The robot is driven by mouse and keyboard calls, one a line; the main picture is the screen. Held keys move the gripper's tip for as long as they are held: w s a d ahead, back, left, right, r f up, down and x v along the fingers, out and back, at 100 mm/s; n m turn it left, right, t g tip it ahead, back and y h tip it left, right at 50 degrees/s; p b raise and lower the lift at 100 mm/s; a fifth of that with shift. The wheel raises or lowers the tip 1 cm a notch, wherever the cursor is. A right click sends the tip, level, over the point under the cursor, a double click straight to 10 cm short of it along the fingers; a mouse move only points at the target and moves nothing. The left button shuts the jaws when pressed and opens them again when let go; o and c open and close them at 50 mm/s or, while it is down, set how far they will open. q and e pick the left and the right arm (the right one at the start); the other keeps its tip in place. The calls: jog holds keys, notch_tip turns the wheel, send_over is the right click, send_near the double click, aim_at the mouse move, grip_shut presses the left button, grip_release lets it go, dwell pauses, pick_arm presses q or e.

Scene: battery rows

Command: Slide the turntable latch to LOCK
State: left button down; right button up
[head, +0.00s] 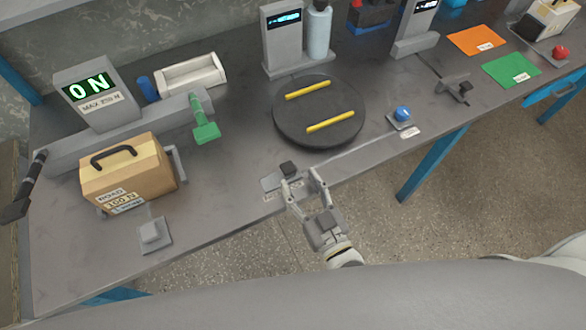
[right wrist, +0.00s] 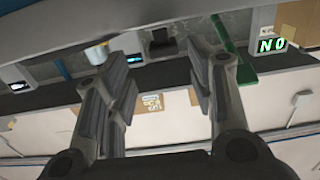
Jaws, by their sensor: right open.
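The turntable (head: 335,110) is a round dark disc with two yellow strips, on the grey bench in the head view. The latch (head: 288,168) is a small dark block on a light plate (head: 271,183) at the bench's front edge, in front of the turntable. A label on the plate is partly covered and too small to read. My right gripper (head: 303,180) is open, with its fingertips just in front of and beside the latch. In the right wrist view, a dark block that looks like the latch (right wrist: 162,42) shows beyond and between the open fingers (right wrist: 158,62). I cannot tell whether they touch it. My left gripper is not seen.
A blue button (head: 402,113) stands right of the turntable. A cardboard box (head: 130,175) with a handle and a green lever (head: 205,131) are at the left. A grey post (head: 283,40) and a bottle (head: 319,35) stand behind.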

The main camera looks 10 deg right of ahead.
jog(key=v, duration=0.6)
dwell(0.4)
jog(key=s+d+f+g+h, duration=0.1)
jog(key=s+d+f+g, duration=0.15)
jog(key=f, duration=0.65)
jog(key=s+d+f+g+h, duration=0.1)
jog(key=f+g, duration=0.2)
jog(key=f, duration=0.7)
jog(key=s+d+f+g+h, duration=0.1)
jog(key=s+f+g, duration=0.1)
jog(key=f, duration=0.7)
jog(key=s+d+f+g+h, duration=0.1)
jog(key=s+d+f+g, duration=0.3)
jog(key=s+f, duration=0.4)
jog(key=s+d+f+m+g+h, duration=0.1)
jog(key=s+d+f+g, duration=0.3)
jog(key=s+f, duration=0.5)
jog(key=shift+s+d+g+h, duration=0.35)
jog(key=shift+s+d, duration=0.5)
jog(key=shift+d, duration=0.3)
